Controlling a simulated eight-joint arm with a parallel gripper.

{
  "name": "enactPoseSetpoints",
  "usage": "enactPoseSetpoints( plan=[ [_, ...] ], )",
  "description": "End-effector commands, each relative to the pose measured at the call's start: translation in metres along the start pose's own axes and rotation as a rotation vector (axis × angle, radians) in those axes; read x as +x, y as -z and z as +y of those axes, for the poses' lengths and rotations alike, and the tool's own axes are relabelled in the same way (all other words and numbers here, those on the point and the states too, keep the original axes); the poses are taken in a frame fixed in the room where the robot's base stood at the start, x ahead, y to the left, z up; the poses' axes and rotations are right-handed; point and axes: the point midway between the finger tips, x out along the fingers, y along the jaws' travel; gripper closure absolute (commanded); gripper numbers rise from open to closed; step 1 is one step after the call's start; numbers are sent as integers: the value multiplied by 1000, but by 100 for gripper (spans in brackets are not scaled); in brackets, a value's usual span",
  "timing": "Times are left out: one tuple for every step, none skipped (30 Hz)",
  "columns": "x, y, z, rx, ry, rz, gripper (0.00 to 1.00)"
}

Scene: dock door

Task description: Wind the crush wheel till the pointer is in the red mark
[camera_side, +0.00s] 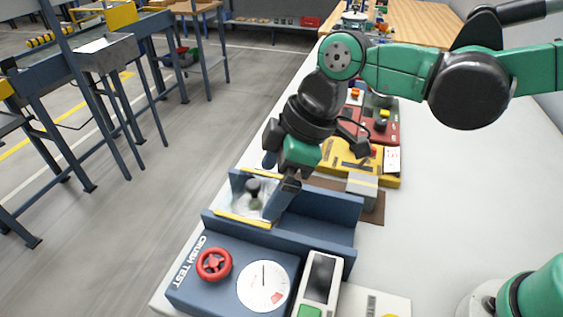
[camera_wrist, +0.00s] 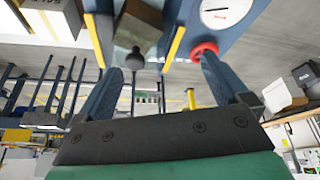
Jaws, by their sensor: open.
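The crush wheel (camera_side: 214,264) is a small red handwheel on top of the blue CRUSH TEST box; it also shows in the wrist view (camera_wrist: 204,48), partly behind the right fingertip. Right of it, the white dial (camera_side: 263,286) has a thin dark pointer (camera_side: 263,274) standing about straight up. The red mark (camera_side: 278,297) is at the dial's lower right, apart from the pointer. My gripper (camera_side: 276,180) is open and empty above the blue-walled press bay behind the box, away from the wheel. Its two fingers spread wide in the wrist view (camera_wrist: 160,68).
The press bay (camera_side: 335,203) has yellow edges and a dark plunger (camera_side: 254,188) over something greenish. A handheld unit with a screen (camera_side: 320,275) stands right of the dial. Yellow (camera_side: 352,160) and red boxes lie behind.

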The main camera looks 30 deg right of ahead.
Motion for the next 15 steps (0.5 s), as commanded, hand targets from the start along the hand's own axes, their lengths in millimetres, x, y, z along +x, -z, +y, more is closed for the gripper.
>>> enactPoseSetpoints(
  plan=[
    [12,15,-12,-93,48,-5,6],
    [18,21,-19,-140,71,-7,6],
    [24,27,-26,-196,100,-8,6],
    [29,32,-32,-233,118,-9,6],
    [32,35,-36,-264,134,-10,6],
    [37,39,-42,-300,153,-10,6],
    [40,41,-45,-322,164,-9,6],
    [42,43,-48,-340,172,-9,6],
    [44,44,-51,-357,181,-10,6],
    [47,45,-52,-366,185,-10,6],
    [49,46,-53,-372,188,-10,6],
    [53,46,-54,-376,189,-10,6],
    [56,46,-55,-376,190,-10,6],
    [60,46,-56,-376,189,-10,6],
    [65,45,-57,-374,188,-9,6]
  ],
)
